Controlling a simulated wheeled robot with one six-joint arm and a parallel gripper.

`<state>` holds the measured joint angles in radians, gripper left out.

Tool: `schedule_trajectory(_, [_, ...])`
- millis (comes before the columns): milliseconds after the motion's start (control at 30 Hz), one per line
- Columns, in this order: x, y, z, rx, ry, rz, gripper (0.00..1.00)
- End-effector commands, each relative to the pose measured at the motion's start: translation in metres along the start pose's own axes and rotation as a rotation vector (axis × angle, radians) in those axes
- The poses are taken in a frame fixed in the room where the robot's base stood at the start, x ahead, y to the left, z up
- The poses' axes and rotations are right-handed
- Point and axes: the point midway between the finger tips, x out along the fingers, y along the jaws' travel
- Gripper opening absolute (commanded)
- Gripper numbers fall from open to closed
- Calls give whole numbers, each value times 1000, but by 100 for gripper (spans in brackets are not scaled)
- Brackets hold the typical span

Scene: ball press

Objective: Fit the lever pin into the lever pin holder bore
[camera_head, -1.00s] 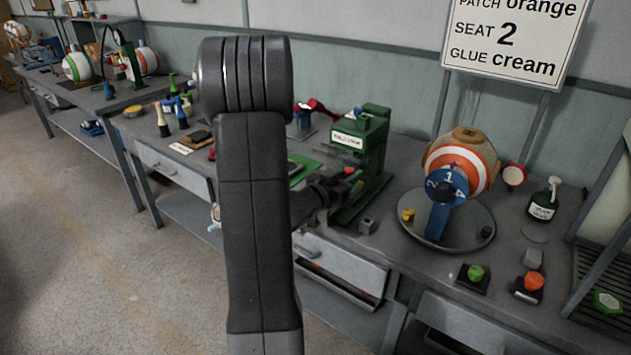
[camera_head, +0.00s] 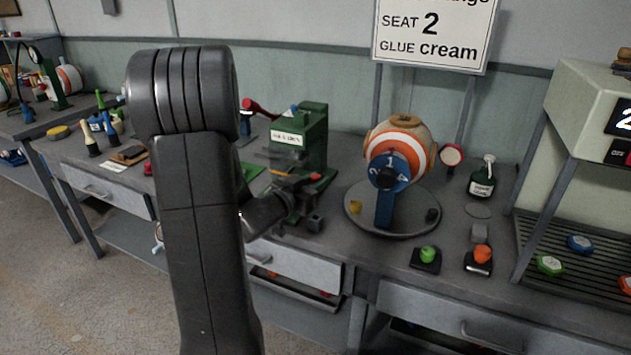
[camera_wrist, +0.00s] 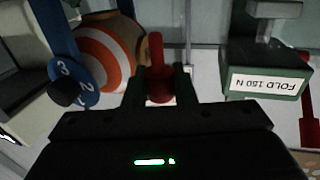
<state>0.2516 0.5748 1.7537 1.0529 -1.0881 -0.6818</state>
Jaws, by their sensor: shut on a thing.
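My gripper (camera_wrist: 161,88) is shut on a red lever pin (camera_wrist: 155,60), which stands out between the two dark fingers in the wrist view. In the head view my gripper (camera_head: 297,190) is small and dark, in front of the green press (camera_head: 314,135), with a red end of the pin (camera_head: 316,176) showing beside it. The press also shows at the right of the wrist view (camera_wrist: 265,55). I cannot pick out the lever pin holder or its bore with certainty. The pin appears clear of other things in the wrist view.
Right of the press stands an orange-and-white striped ball (camera_head: 399,140) with a blue numbered dial (camera_head: 388,172) on a round plate (camera_head: 365,222). A small grey block (camera_head: 315,223) lies near the bench edge. Green (camera_head: 428,254) and orange (camera_head: 482,254) buttons sit further right.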

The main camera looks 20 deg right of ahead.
Motion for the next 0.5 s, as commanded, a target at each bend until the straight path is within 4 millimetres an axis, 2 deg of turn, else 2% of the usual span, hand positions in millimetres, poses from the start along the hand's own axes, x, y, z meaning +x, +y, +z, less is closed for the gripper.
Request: schedule_trajectory(500, [0, 0, 49, -1, 1, 0, 1])
